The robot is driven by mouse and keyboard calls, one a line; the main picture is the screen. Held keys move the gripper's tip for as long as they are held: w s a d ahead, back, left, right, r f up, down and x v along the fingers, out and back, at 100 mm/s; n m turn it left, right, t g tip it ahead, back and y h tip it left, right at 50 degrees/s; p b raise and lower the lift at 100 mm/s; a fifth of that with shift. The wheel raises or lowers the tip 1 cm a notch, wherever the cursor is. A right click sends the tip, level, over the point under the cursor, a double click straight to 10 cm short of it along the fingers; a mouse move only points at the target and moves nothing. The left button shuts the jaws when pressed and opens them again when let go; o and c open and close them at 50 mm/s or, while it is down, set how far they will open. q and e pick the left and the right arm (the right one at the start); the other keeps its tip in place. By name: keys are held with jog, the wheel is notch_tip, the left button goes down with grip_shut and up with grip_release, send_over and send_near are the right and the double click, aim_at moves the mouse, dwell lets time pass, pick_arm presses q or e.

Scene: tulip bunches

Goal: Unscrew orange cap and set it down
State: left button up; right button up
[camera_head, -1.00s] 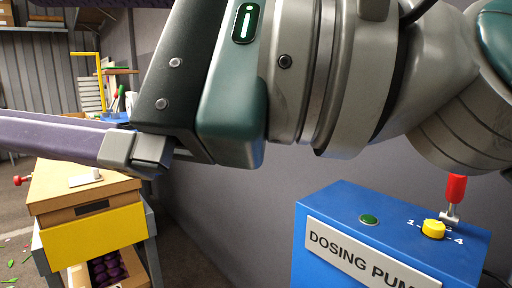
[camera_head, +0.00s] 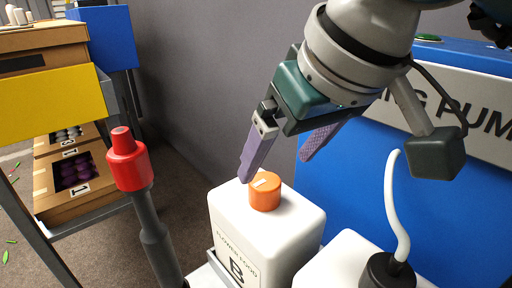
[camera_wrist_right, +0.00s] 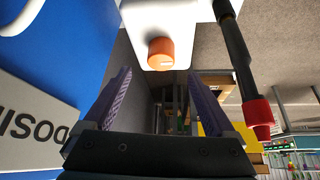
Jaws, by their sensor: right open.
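The orange cap (camera_head: 265,191) sits on top of the white jug (camera_head: 296,222) labelled FLOWER FOOD B. My right gripper (camera_head: 279,168) is open and empty, with purple fingers. In the head view its fingertips are just above and behind the cap, one finger close to its left side. In the right wrist view the cap (camera_wrist_right: 161,53) lies ahead of the open fingers (camera_wrist_right: 160,80), and nothing is between them. I do not see my left gripper.
A second white container (camera_head: 345,265) with a black cap and white tube (camera_head: 392,205) stands to the right. The blue dosing pump (camera_head: 345,180) is behind. A red-topped post (camera_head: 128,160) stands at left. A yellow-fronted shelf (camera_head: 50,102) holds boxes.

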aim_at(266, 180)
jog(key=b+x, duration=0.1)
jog(key=x, duration=0.6)
jog(key=shift+a, duration=0.1)
jog(key=c, duration=1.4)
jog(key=shift+f+n+y+b, duration=0.1)
jog(key=shift+n+y+b, duration=0.2)
jog(key=shift+n+b, duration=0.45)
jog(key=shift+n+g+y+b, duration=0.3)
jog(key=shift+n+b, duration=0.05)
